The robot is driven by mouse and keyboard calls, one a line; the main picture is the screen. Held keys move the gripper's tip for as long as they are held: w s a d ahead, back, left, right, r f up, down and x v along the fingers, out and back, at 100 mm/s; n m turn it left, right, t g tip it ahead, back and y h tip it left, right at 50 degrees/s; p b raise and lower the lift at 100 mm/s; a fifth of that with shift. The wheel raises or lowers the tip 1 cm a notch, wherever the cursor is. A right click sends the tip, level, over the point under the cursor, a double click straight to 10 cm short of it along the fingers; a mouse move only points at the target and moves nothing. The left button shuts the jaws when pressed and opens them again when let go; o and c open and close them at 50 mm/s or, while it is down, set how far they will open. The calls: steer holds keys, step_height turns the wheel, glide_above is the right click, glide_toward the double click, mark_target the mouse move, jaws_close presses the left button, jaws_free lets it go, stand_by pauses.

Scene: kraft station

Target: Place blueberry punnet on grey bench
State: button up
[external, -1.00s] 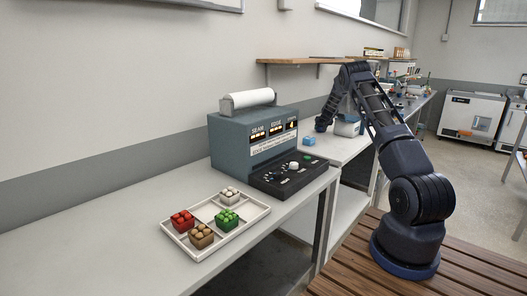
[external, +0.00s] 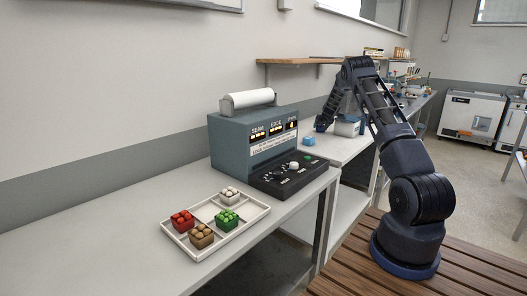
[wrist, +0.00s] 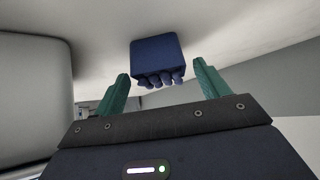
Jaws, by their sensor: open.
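The blueberry punnet (wrist: 157,60) is a dark blue box with round berries along one side in the wrist view.
The teal machine (external: 238,142) stands left of the punnet. A tray (external: 193,253) with red, brown, green and white punnets lies on the nearer bench. A pale container (external: 348,128) stands close to my gripper. A wooden shelf (external: 300,60) is on the wall.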

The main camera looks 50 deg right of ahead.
steer(key=v, duration=0.2)
steer(key=shift+s+a+r, duration=0.15)
steer(key=shift+s+r, duration=0.05)
steer(key=shift+r, duration=0.15)
step_height(320, 180, up, 7)
